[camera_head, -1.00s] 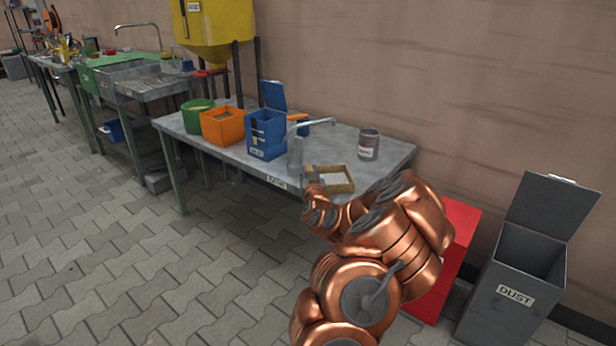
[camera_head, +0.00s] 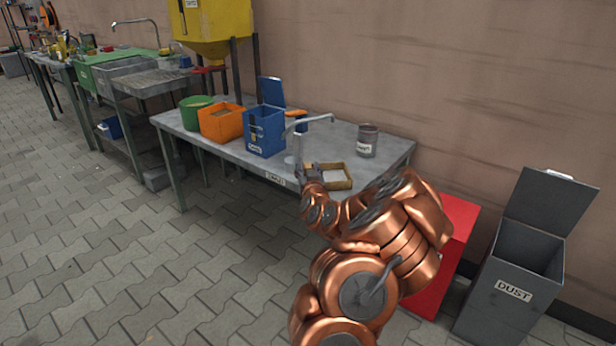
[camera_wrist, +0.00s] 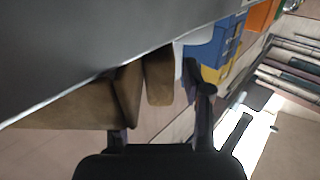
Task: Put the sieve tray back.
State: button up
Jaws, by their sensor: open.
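The sieve tray, which I take to be the shallow wooden-framed tray (camera_head: 341,184) with a pale inside, lies near the front edge of the grey table. My gripper (camera_head: 308,169) is at the tray's left end, beside the tap stand. In the wrist view, my gripper (camera_wrist: 160,118) is open, with its two dark fingers apart. Brown wooden frame parts (camera_wrist: 158,80) show beyond and between the fingers. Whether a finger touches the frame I cannot tell. My arm hides part of the table's front right.
A blue box with raised lid (camera_head: 265,132), an orange box (camera_head: 221,123) and a green bucket (camera_head: 195,113) stand left on the table. A labelled can (camera_head: 367,142) stands behind the tray. A tap (camera_head: 300,140) rises close by. A grey DUST bin (camera_head: 508,290) stands open at right.

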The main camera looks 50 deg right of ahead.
jog(key=p+v, duration=0.3)
jog(key=v, duration=0.3)
jog(key=shift+a, duration=0.15)
jog(key=shift+r+p, duration=0.1)
jog(key=shift+p, duration=0.35)
jog(key=p, duration=0.3)
jog(key=shift+s+a, duration=0.3)
jog(key=shift+a, duration=0.05)
jog(key=p+v, duration=0.4)
jog(key=p, duration=0.7)
jog(key=shift+s, duration=0.45)
jog(key=shift+a, duration=0.1)
